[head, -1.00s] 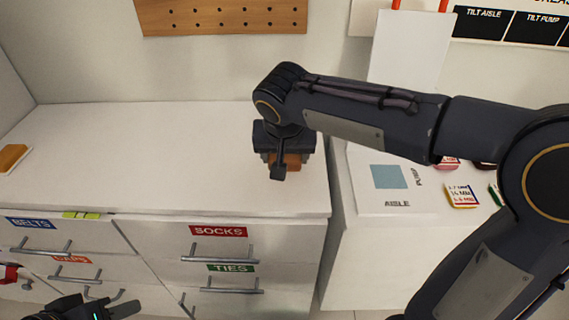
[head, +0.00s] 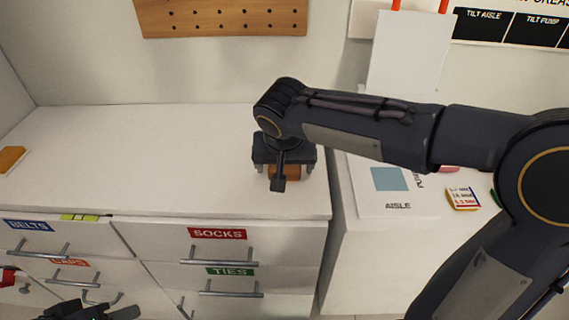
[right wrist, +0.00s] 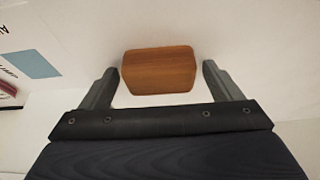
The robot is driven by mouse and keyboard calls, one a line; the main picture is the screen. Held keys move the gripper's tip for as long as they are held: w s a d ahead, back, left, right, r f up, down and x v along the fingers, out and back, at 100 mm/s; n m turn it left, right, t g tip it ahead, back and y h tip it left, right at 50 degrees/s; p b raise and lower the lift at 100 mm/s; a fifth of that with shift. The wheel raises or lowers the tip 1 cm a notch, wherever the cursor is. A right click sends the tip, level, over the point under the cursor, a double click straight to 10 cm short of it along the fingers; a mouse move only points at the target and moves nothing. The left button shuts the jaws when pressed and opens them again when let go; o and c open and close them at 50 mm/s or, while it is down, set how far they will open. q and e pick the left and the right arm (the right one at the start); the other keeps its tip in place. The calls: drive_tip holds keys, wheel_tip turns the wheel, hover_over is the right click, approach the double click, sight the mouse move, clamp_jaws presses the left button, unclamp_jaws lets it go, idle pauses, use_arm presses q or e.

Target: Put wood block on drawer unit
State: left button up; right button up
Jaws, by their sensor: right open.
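The wood block (head: 284,173) is a small brown block on the white top of the drawer unit (head: 150,160), near its right end. In the right wrist view the wood block (right wrist: 158,70) lies between the open fingers, with a gap on each side. My right gripper (head: 285,170) is open and points down over the block, hiding part of it in the head view. It also shows in the right wrist view (right wrist: 160,85). My left gripper (head: 95,311) is low at the bottom left edge, in front of the drawers; its jaws are not clear.
Drawers with handles carry labels such as SOCKS (head: 217,233) and TIES (head: 231,271). An orange-brown item (head: 10,159) lies at the top's far left. A white stand with a blue-square sheet (head: 388,179) and small cards (head: 462,198) is at right. The middle top is clear.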

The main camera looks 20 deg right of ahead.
drive_tip(key=shift+r, duration=0.3)
drive_tip(key=p+v, duration=0.3)
drive_tip(key=v, duration=0.9)
drive_tip(key=s+d+f+y, duration=0.2)
drive_tip(key=s+d+f, duration=0.2)
drive_tip(key=s, duration=0.5)
drive_tip(key=s+d+f+n+t+y, duration=0.1)
drive_tip(key=s+d+f+y, duration=0.2)
drive_tip(key=s+f, duration=0.5)
drive_tip(key=shift+s+d+f, duration=0.4)
drive_tip(key=shift+d+f, duration=0.25)
drive_tip(key=shift+d, duration=0.2)
drive_tip(key=shift+r+n, duration=0.1)
drive_tip(key=shift+n, duration=0.2)
